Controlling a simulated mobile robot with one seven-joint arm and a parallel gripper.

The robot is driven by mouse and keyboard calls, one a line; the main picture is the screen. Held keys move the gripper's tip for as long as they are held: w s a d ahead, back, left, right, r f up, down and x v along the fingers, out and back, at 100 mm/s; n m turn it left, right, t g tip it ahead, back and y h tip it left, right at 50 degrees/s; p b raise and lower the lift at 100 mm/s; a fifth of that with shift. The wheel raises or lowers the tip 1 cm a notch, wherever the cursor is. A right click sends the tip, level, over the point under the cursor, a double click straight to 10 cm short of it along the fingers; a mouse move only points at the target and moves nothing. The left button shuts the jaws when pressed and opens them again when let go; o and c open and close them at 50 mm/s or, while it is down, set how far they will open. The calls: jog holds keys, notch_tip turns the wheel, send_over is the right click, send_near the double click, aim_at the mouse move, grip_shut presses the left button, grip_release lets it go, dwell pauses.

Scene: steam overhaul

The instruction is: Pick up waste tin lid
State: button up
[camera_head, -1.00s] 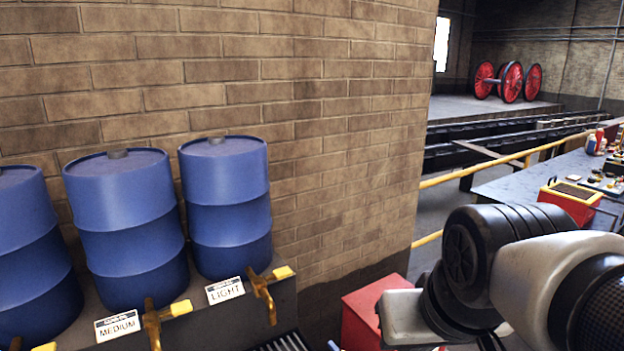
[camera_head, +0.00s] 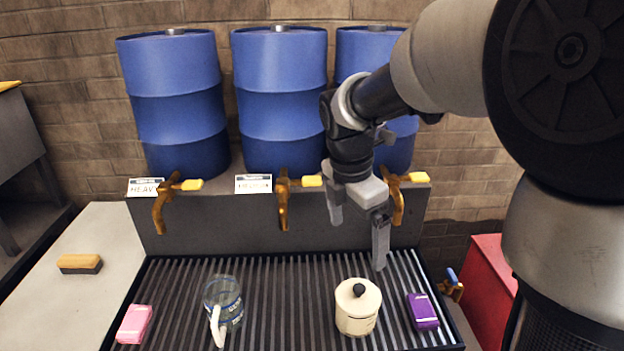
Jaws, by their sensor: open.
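A cream tin (camera_head: 355,320) stands upright on the ribbed drip tray, right of its middle. Its round cream lid (camera_head: 345,297) with a black knob on top sits on the tin. My gripper (camera_head: 358,243) is open and empty, fingers pointing down. In the picture it is just above and behind the lid, apart from it. Nothing covers the lid.
The ribbed tray (camera_head: 270,290) also holds a glass jug (camera_head: 223,300), a pink block (camera_head: 134,324) and a purple block (camera_head: 422,311). Brass taps (camera_head: 283,200) jut out behind, below blue drums (camera_head: 281,100). A brush (camera_head: 80,263) lies left; a red cabinet (camera_head: 487,285) stands right.

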jog(key=b, duration=0.3)
send_over(359, 288)
jog(key=a, duration=0.1)
jog(key=shift+n, duration=0.4)
notch_tip(359, 288, down, 13)
jog(key=shift+a+r, duration=0.15)
jog(key=shift+r, duration=0.05)
jog(key=shift+d+f+b, duration=0.2)
jog(key=shift+f+b, duration=0.1)
jog(key=shift+f, duration=0.6)
jog(key=shift+d+f+b, duration=0.2)
jog(key=shift+f+b, duration=0.1)
jog(key=shift+f, duration=0.55)
jog(key=shift+d+f+b, duration=0.2)
jog(key=shift+f+b, duration=0.1)
jog(key=shift+f, duration=0.6)
jog(key=c, duration=1.1)
